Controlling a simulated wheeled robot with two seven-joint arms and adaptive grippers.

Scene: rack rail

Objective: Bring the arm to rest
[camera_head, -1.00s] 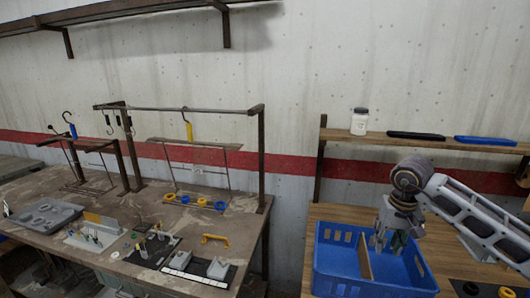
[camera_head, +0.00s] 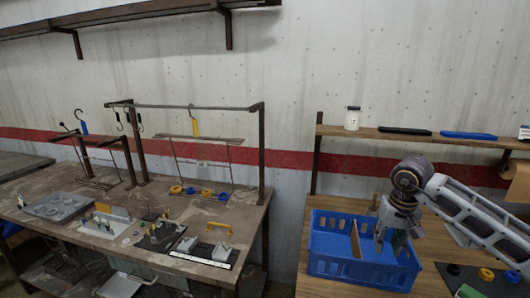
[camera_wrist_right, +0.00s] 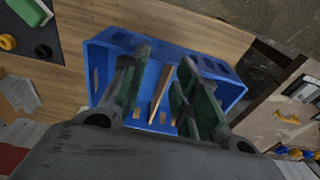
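My right arm comes in from the right in the head view. Its gripper (camera_head: 388,246) points down over the right part of a blue crate (camera_head: 325,266) on the wooden table. In the right wrist view the two dark fingers with green inner faces (camera_wrist_right: 155,95) stand apart with nothing between them. The crate shows beyond them (camera_wrist_right: 203,62), with a thin wooden divider (camera_wrist_right: 161,92) inside. Whether the fingertips are below the crate's rim is hard to tell. My left gripper is not in view.
A wooden shelf (camera_head: 375,133) above the table holds a white jar (camera_head: 352,118), a dark tray (camera_head: 404,130) and a blue tray (camera_head: 468,135). A dark mat (camera_head: 450,274) lies right of the crate. A grey workbench (camera_head: 140,245) with a metal rack (camera_head: 262,150) stands at left.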

